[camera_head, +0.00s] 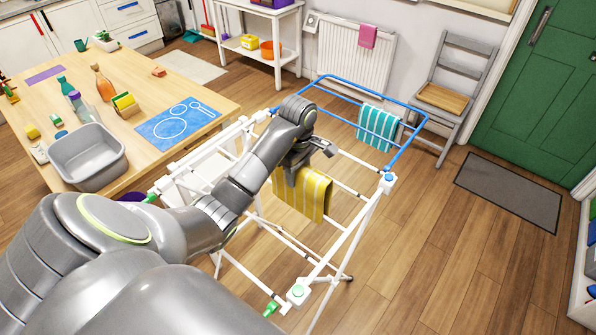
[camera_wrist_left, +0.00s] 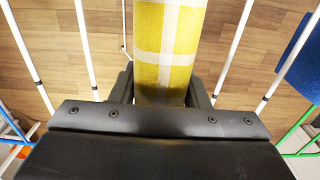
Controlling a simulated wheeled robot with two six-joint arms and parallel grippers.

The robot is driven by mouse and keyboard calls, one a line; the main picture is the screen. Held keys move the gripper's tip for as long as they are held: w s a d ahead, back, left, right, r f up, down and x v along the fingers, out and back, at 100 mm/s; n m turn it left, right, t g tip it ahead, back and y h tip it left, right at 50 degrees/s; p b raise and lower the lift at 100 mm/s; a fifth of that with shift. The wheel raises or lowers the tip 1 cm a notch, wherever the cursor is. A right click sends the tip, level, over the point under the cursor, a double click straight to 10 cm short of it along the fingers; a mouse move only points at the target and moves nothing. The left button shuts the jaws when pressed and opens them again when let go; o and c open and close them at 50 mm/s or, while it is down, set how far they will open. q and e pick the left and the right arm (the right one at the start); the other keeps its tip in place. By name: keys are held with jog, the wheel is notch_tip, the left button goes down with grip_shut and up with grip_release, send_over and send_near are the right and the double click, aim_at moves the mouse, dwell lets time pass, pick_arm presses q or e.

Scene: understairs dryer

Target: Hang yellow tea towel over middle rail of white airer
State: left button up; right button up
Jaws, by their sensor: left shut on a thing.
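The yellow tea towel (camera_head: 303,196) with pale stripes hangs down below my left gripper (camera_head: 300,162), inside the outline of the white airer (camera_head: 366,208). The left gripper is shut on the towel's top. In the left wrist view the towel (camera_wrist_left: 168,50) runs out from between the two fingers (camera_wrist_left: 160,92), with white rails (camera_wrist_left: 87,50) on both sides of it. The arm and towel hide part of the rails, and I cannot tell whether the towel touches the middle rail. My right gripper is not in view.
A blue frame (camera_head: 417,147) at the airer's far end carries a teal striped towel (camera_head: 379,124). A wooden table (camera_head: 190,93) with a grey basin (camera_head: 88,160) stands close on the left. A folding chair (camera_head: 444,95) stands behind.

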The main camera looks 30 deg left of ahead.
pick_arm(q)
jog(key=shift+f, duration=0.65)
notch_tip(320, 180, down, 8)
jog(key=b, duration=0.7)
jog(key=shift+r, duration=0.15)
notch_tip(320, 180, down, 4)
jog(key=b, duration=0.4)
jog(key=o, duration=1.1)
